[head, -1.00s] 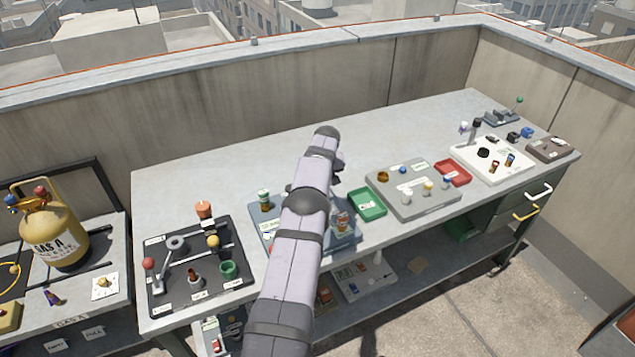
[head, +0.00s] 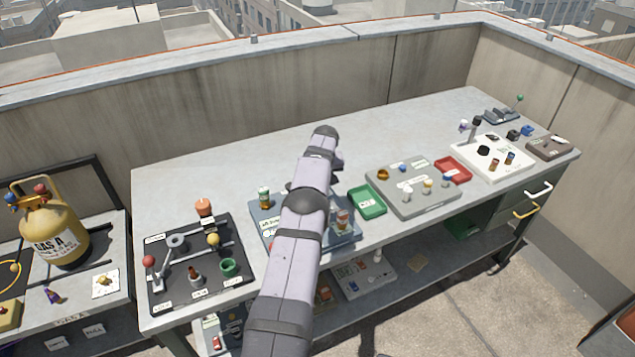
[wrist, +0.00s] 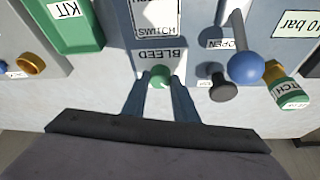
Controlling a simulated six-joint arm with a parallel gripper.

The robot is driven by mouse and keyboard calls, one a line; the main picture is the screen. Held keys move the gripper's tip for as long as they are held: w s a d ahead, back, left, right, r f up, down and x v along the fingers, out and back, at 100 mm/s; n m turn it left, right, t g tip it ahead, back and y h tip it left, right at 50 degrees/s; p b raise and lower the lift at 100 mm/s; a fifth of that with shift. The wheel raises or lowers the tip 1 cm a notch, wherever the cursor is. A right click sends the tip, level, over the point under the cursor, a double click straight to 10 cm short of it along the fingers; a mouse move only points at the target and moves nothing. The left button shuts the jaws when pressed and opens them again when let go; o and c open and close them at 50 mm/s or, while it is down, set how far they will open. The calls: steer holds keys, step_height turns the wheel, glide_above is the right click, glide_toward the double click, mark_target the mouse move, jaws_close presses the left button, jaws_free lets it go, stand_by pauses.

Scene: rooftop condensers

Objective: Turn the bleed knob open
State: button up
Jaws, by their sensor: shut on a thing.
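The bleed knob (wrist: 159,76) is a small green knob on the blue-grey panel, just below a white label reading BLEED (wrist: 160,56) in the wrist view. My gripper (wrist: 160,90) has its two fingers on either side of the knob, shut on it. In the head view the blue-grey panel (head: 262,226) shows on the bench, but my arm covers its middle, so the knob and my fingertips are hidden there.
In the wrist view a blue ball-topped lever (wrist: 246,68) and a black knob (wrist: 222,90) stand close to the right of my fingers. A green KIT tray (wrist: 72,25) lies to the left. The bench behind the panel (head: 240,160) is clear.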

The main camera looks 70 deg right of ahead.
steer(key=m+b, duration=0.1)
steer(key=m+g+b, duration=0.1)
steer(key=m, duration=0.1)
steer(key=shift+w+m, duration=0.2)
steer(key=shift+m, duration=0.1)
steer(key=shift+w+m+g+h, duration=0.15)
steer(key=shift+m+g, duration=0.25)
steer(key=shift+m, duration=0.45)
steer(key=shift+s+m+g+h, duration=0.15)
steer(key=shift+m+g, duration=0.25)
steer(key=shift+m, duration=0.45)
steer(key=shift+w, duration=0.1)
steer(key=o, duration=1.1)
steer(key=shift+c, duration=0.2)
steer(key=shift+r+b, duration=0.15)
steer(key=shift+b, duration=0.15)
steer(key=b+v, duration=0.2)
steer(key=v, duration=0.5)
steer(key=shift+b, duration=0.4)
